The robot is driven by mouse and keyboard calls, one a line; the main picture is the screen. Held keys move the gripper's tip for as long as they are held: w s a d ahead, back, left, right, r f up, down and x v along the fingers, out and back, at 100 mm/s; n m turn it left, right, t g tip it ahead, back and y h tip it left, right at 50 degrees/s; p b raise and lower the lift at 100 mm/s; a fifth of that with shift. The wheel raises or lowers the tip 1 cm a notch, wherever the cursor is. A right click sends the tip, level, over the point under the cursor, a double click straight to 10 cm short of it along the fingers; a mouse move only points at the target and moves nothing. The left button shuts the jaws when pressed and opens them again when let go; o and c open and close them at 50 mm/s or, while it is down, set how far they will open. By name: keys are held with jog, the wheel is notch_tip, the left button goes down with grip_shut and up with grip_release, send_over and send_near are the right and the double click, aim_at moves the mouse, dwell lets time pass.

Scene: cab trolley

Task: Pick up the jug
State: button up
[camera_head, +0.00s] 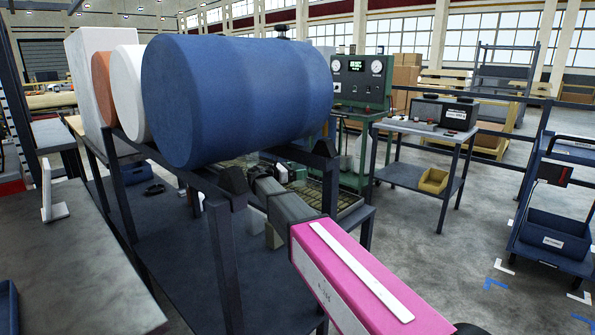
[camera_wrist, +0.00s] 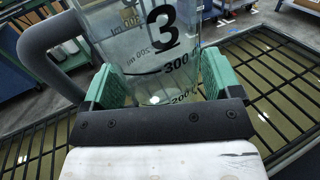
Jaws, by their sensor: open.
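The jug (camera_wrist: 140,45) is clear, with a black "3" and marks such as 300 and 200 ml, in the upper middle of the wrist view. Its thick grey handle (camera_wrist: 40,55) curves out to the left. My gripper (camera_wrist: 160,80) has green-padded fingers, one on each side of the jug's body. The jaws are open, with the jug between them; whether the pads touch it I cannot tell. In the head view I cannot make out the jug clearly among the clutter near the end of my arm, below the blue drum.
A large blue drum (camera_head: 235,95) lies on a dark rack just above and left of my arm. A slatted grating (camera_wrist: 275,85) lies around the jug. A green gauge panel (camera_head: 362,80) stands behind. A table (camera_head: 425,131) and blue trolley (camera_head: 555,225) stand right, with open floor between.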

jog(key=shift+w+d, duration=0.1)
jog(key=shift+d, duration=0.05)
jog(key=c, duration=0.8)
jog(key=shift+o, duration=0.2)
jog(key=shift+r, duration=0.2)
